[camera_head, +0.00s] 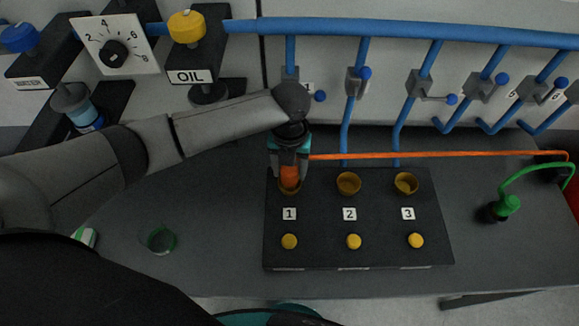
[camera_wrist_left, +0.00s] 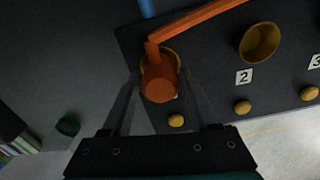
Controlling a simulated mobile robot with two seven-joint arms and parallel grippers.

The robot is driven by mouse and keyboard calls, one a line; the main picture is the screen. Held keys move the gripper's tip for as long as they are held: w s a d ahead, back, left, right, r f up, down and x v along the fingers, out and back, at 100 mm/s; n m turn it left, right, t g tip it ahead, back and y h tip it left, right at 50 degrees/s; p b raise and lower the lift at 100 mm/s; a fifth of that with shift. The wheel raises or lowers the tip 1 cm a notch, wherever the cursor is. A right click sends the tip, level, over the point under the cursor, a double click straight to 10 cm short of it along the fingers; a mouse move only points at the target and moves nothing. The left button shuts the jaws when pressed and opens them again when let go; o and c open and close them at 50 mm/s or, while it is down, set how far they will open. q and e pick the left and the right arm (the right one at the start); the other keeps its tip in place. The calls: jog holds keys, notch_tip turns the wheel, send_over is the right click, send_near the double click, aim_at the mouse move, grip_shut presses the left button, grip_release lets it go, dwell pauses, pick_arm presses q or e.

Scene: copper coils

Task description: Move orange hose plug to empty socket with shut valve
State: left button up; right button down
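The orange hose plug (camera_head: 289,175) stands at socket 1 (camera_head: 290,188) on the dark board, apparently set into its ring. In the left wrist view the plug (camera_wrist_left: 160,85) sits between my left fingers, with a narrow gap on each side. My left gripper (camera_head: 290,168) reaches down around it and looks open. Socket 2 (camera_head: 348,183) and socket 3 (camera_head: 406,183) are empty. The handle of valve 1 (camera_head: 320,96) sticks out right. The handle of valve 2 (camera_head: 365,73) lies close to its pipe. The handle of valve 3 (camera_head: 451,99) sticks out right. My right gripper is not in view.
The orange hose (camera_head: 440,155) runs right behind the sockets. A green plug (camera_head: 508,204) with its hose stands at the right. Yellow buttons (camera_head: 354,242) line the board's front. A green-rimmed glass (camera_head: 160,240) stands at the left. Blue pipes (camera_head: 400,30) cross the back.

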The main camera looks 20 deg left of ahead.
pick_arm(q)
jog(key=shift+o, duration=1.4)
notch_tip(320, 180, up, 13)
jog(key=p, duration=0.1)
jog(key=shift+f, duration=0.15)
